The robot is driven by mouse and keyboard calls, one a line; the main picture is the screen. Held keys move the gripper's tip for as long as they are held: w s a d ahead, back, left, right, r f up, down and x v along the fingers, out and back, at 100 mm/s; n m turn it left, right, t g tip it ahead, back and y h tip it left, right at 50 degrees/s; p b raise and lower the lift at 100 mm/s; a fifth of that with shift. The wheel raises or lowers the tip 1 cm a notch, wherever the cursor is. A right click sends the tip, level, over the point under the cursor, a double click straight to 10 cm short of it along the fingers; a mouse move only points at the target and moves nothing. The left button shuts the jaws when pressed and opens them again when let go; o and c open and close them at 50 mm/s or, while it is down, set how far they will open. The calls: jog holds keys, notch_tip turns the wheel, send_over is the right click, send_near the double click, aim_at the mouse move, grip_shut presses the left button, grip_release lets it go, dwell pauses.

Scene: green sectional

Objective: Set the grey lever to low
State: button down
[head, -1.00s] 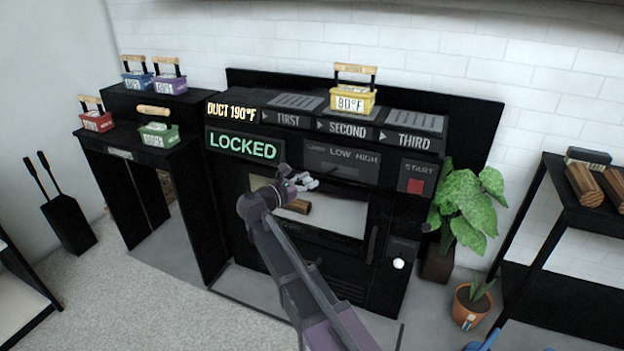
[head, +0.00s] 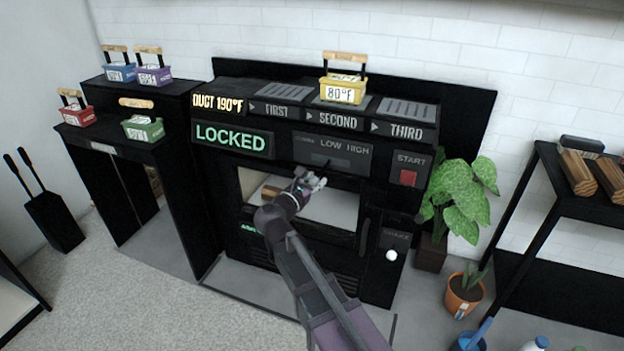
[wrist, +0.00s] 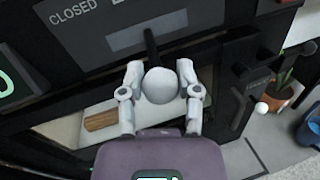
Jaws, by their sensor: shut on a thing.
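The lever panel (head: 332,152) on the black stove front reads LOW and HIGH in the head view. CLOSED shows at its left end in the wrist view, above a grey slot (wrist: 147,32). The lever has a dark stem and a round pale grey knob (wrist: 162,85). My gripper (head: 314,182) is just below the panel, left of straight under LOW. In the wrist view my gripper (wrist: 160,82) is shut with its two fingers on either side of the knob. The stem meets the slot near its middle.
A LOCKED display (head: 232,138) is left of the panel, and a red START button (head: 408,177) is right. A yellow 80°F basket (head: 343,89) stands on top at SECOND. A white round knob (head: 391,255) is at lower right. A leafy plant (head: 460,200) stands beside the stove.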

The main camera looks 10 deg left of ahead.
jog(key=shift+s+d, duration=0.2)
jog(key=shift+d, duration=0.2)
jog(key=shift+s+f, duration=0.1)
jog(key=shift+c, duration=1.5)
grip_release()
jog(key=shift+s+a, duration=0.1)
jog(key=v, duration=1.1)
jog(key=shift+s, duration=0.4)
